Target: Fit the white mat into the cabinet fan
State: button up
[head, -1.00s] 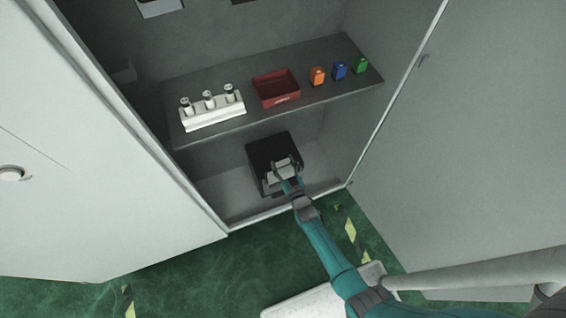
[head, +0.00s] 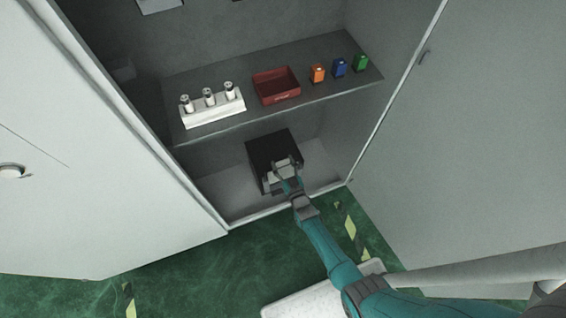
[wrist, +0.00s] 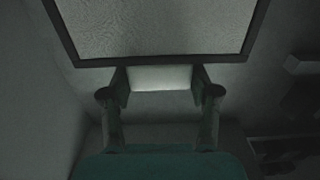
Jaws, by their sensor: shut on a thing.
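The cabinet fan is a black square-framed box (head: 268,148) on the cabinet's bottom, below the shelf. My gripper (head: 284,167) is at its near side, shut on the white mat (head: 281,174), a small pale piece between the fingers. In the wrist view, the mat's pale face (wrist: 160,78) shows between the two fingers, against the lower bar of the fan's black frame (wrist: 160,61). A light, grainy surface fills that frame. I cannot tell how deep the mat sits, because the bar and fingers hide part of it.
The shelf (head: 215,132) above holds a white rack (head: 214,110) with small cylinders, a red tray (head: 277,97), and orange (head: 318,74), blue (head: 340,68) and green (head: 361,62) pieces. Cabinet doors (head: 80,170) stand open on both sides. A pale slab (head: 312,302) lies on the green floor.

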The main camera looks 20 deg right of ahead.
aim_at(283, 169)
jog(key=shift+f, duration=1.3)
jog(key=shift+w+f, duration=0.1)
jog(key=shift+f, duration=0.65)
jog(key=o, duration=1.6)
jog(key=shift+s, duration=0.25)
jog(key=s, duration=1.1)
jog(key=shift+s, duration=0.35)
